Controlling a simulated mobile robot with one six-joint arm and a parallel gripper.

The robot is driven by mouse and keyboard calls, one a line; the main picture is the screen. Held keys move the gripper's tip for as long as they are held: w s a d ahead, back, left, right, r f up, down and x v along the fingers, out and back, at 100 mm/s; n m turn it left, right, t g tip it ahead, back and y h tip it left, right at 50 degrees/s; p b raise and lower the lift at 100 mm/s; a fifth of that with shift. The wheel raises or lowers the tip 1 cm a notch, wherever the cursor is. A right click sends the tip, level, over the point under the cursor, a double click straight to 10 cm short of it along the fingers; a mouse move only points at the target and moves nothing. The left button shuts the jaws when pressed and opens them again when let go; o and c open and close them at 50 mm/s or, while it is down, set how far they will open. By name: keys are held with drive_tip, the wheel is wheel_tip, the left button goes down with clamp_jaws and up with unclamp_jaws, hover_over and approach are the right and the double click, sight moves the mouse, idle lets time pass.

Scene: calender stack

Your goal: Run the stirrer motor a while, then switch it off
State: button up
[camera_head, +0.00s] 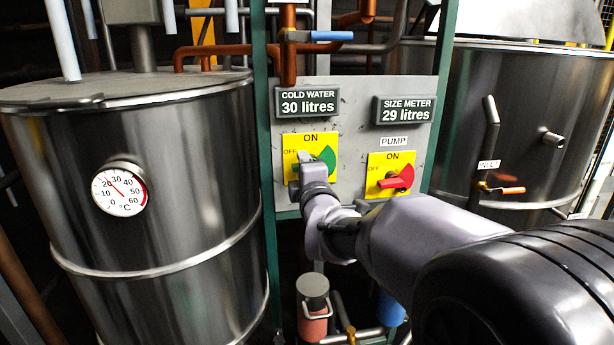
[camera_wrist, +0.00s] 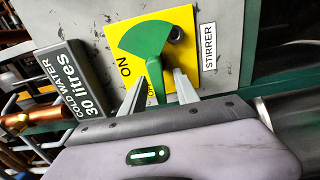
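The stirrer switch is a yellow plate (camera_head: 290,142) with a green fan-shaped knob (camera_head: 328,160) on the grey panel. The wrist view shows the knob (camera_wrist: 155,40) close up, beside a STIRRER label (camera_wrist: 208,46). Its narrow green handle (camera_wrist: 156,77) points toward the OFF mark, which is partly covered. ON stands to one side. My gripper (camera_wrist: 158,84) is at the switch with its fingers apart, one on each side of the handle. I cannot tell whether either finger touches it. In the head view my gripper (camera_head: 301,170) hides the handle's end.
A red pump switch (camera_head: 400,180) sits to the right on the same panel, its handle toward OFF. Displays read cold water 30 litres (camera_head: 307,102) and size meter 29 litres (camera_head: 405,110). Steel tanks stand left (camera_head: 170,190) and right (camera_head: 460,110). Green posts (camera_head: 267,150) flank the panel.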

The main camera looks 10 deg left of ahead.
drive_tip(key=p+v, duration=0.2)
drive_tip(key=v, duration=1.5)
drive_tip(key=shift+r, duration=0.1)
drive_tip(key=s+d+f+m+g+h, duration=0.3)
drive_tip(key=s+d+f+m+g, duration=0.4)
drive_tip(key=s+d+m, duration=0.6)
drive_tip(key=s+f+m+g, duration=0.4)
drive_tip(key=s+f+m, duration=0.1)
drive_tip(key=s+m, duration=0.5)
drive_tip(key=m, duration=0.2)
drive_tip(key=shift+s+m+g, duration=0.3)
drive_tip(key=shift+s+m, duration=0.05)
drive_tip(key=shift+m, duration=0.05)
